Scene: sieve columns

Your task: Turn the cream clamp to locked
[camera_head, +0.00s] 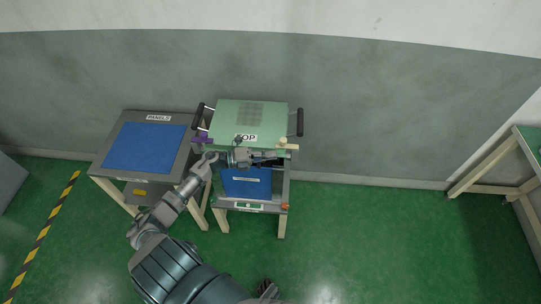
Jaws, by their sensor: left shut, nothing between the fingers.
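The cream clamp (283,143) is a small pale piece at the front right corner of the green top deck (265,114) of the sieve column. Its lock position is too small to read. My left gripper (277,159) is in front of the deck, just below the cream clamp in the picture, with its fingers pointing right. It is shut and empty. I see a small gap between it and the clamp, but cannot tell their distance in depth.
A purple clamp (202,140) sits at the deck's left corner. Black handles (300,122) stick out at both sides. A blue panel (246,185) lies below my gripper. A table (120,127) with a blue top stands left. Green floor (380,240) at right is clear.

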